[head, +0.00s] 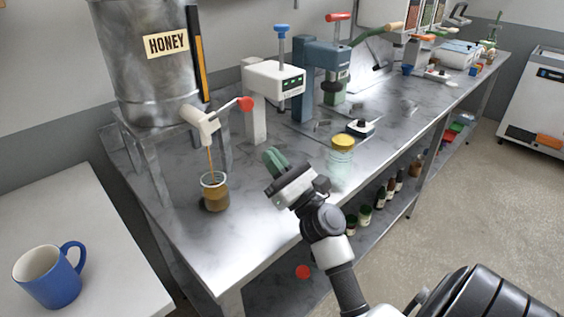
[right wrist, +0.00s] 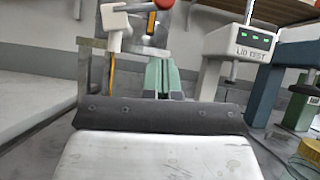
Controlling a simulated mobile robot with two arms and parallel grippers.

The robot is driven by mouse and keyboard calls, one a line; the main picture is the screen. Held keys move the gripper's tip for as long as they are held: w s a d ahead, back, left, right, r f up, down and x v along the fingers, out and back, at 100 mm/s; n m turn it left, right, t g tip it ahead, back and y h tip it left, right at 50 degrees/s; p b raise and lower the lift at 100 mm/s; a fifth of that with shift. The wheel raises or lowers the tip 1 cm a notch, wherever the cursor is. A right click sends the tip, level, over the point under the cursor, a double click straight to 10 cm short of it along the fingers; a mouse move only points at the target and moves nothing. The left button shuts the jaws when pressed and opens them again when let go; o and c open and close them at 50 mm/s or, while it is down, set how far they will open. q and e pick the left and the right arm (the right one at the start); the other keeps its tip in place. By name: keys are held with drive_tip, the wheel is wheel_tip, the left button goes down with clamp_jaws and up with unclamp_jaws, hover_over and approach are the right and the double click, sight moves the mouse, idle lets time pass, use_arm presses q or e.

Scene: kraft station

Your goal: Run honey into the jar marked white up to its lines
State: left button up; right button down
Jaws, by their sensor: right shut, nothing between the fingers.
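The metal honey tank (head: 150,70) stands on a stand at the back left, with a label reading HONEY. Its white tap (head: 201,122) has a lever with a red knob (head: 245,103). A thin amber stream (head: 210,160) falls from the tap into an open glass jar (head: 214,192) below. The jar holds brown honey in much of its height; its marking and lines are too small to read. My right gripper (head: 275,160) is shut and empty, to the right of the jar and apart from the lever. In the right wrist view its green fingers (right wrist: 162,76) are together. My left gripper is not in view.
A white lid tester (head: 275,82) and a blue press (head: 318,75) stand behind my right gripper. A jar with a yellow lid (head: 341,150) is right of it. A blue mug (head: 50,275) sits on the left table. Small bottles (head: 380,195) fill the lower shelf.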

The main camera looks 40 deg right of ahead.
sight(249, 110)
drive_tip(key=w+r+p, duration=0.4)
drive_tip(key=r, duration=0.2)
drive_tip(key=shift+w+a+r, duration=0.15)
drive_tip(key=shift+a+r, duration=0.1)
drive_tip(key=shift+a, duration=0.2)
wheel_tip(249, 110, up, 2)
drive_tip(key=n+y, duration=0.2)
drive_tip(key=shift+n+g+p, duration=0.3)
drive_tip(key=shift+f, duration=0.1)
drive_tip(key=shift+w, duration=0.1)
